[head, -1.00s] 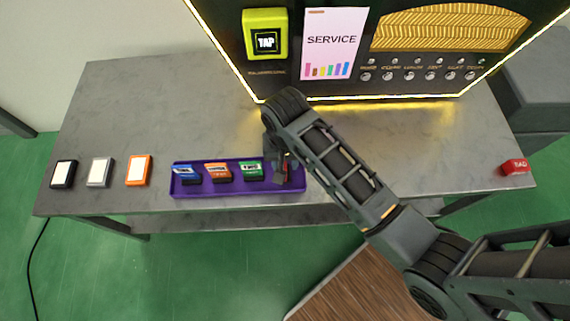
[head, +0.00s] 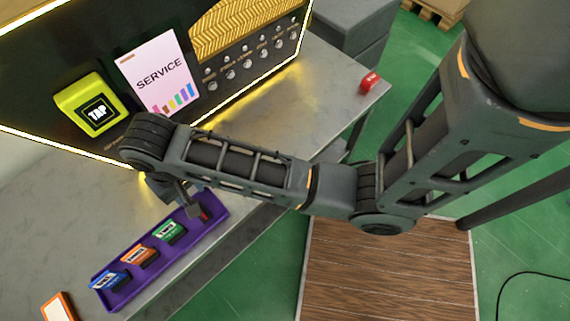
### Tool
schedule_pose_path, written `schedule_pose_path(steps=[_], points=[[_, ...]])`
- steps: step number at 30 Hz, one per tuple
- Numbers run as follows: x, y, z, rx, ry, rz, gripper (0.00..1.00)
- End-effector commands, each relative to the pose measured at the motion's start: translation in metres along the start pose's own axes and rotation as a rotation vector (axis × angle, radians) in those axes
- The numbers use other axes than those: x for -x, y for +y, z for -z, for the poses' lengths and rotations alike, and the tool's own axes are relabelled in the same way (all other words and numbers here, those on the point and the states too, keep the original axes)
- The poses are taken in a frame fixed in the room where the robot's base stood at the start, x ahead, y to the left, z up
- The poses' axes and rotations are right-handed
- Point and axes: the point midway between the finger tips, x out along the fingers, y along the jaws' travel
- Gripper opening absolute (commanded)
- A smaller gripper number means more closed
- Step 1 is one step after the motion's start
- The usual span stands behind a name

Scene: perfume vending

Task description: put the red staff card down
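The red staff card (head: 204,214) shows only as a small red patch at the upper right end of the purple tray (head: 136,298), mostly hidden by my gripper. My gripper (head: 194,211) points down over that end of the tray, right at the red card. Its fingers are small and dark, and I cannot tell whether they still grip the card or whether the card rests in the tray. A blue card (head: 109,280), an orange card (head: 139,257) and a green card (head: 170,232) stand in a row in the same tray.
The black machine with a yellow-green TAP reader (head: 88,104) and a SERVICE sign (head: 160,75) stands behind the tray. A small red block (head: 370,81) sits at the table's far right. An orange-framed white card (head: 59,308) lies at lower left. Grey tabletop (head: 300,95) is clear right of the machine.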

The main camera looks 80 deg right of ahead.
Motion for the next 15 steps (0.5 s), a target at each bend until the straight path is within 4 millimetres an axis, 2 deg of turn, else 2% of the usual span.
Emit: schedule_pose_path(steps=[3,7,11,15], points=[[-0.019,0.026,-0.019,0.060,0.099,0.039,0.38],[-0.028,0.051,-0.040,0.142,0.238,0.099,0.38],[-0.022,0.072,-0.064,0.227,0.380,0.158,0.38],[0.000,0.090,-0.093,0.312,0.532,0.219,0.38]])
